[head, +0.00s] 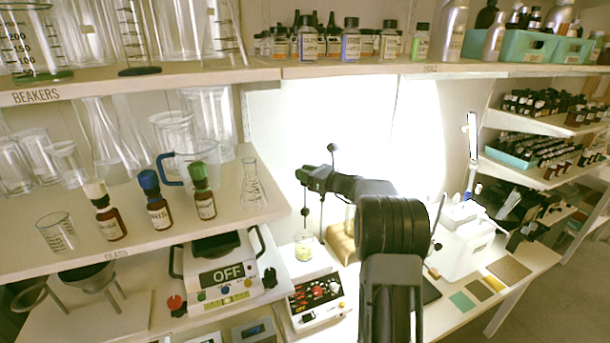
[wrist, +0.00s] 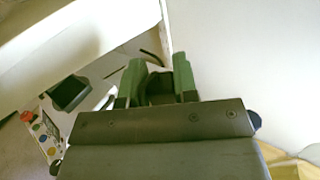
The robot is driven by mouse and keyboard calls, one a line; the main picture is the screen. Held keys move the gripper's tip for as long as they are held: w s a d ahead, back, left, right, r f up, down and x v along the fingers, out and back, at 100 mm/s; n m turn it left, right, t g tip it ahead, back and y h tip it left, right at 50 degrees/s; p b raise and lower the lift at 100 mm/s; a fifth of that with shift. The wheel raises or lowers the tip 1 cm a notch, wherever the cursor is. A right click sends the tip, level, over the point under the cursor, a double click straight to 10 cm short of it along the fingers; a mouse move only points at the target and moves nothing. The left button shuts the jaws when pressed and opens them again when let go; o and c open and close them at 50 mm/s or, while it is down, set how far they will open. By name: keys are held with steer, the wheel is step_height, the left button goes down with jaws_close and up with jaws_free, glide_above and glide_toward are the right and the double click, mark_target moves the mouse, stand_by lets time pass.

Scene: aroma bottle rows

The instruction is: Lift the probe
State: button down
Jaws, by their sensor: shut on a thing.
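My gripper (head: 303,176), with green fingers, is at the middle of the head view, in front of the bright wall. It is shut on a dark piece that appears to be the probe. A thin dark rod with a small knob, the probe (head: 305,211), hangs below the fingers, above a small beaker (head: 304,246) of yellowish liquid. In the wrist view my gripper (wrist: 160,80) has a dark piece between its green fingers; its lower part is hidden.
A thin stand rod with a dark knob (head: 332,148) rises close behind my gripper. The glassware shelf (head: 225,218) with several dropper bottles is at left. An upper shelf (head: 380,69) runs above. A white box (head: 462,250) stands on the bench at right.

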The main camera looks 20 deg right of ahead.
steer(key=c, duration=1.1)
jaws_free()
steer(key=shift+r, duration=0.4)
steer(key=shift+o, duration=1.1)
steer(key=shift+f, duration=0.15)
steer(key=b+v, duration=0.4)
steer(key=v, duration=1)
steer(key=shift+a, duration=0.1)
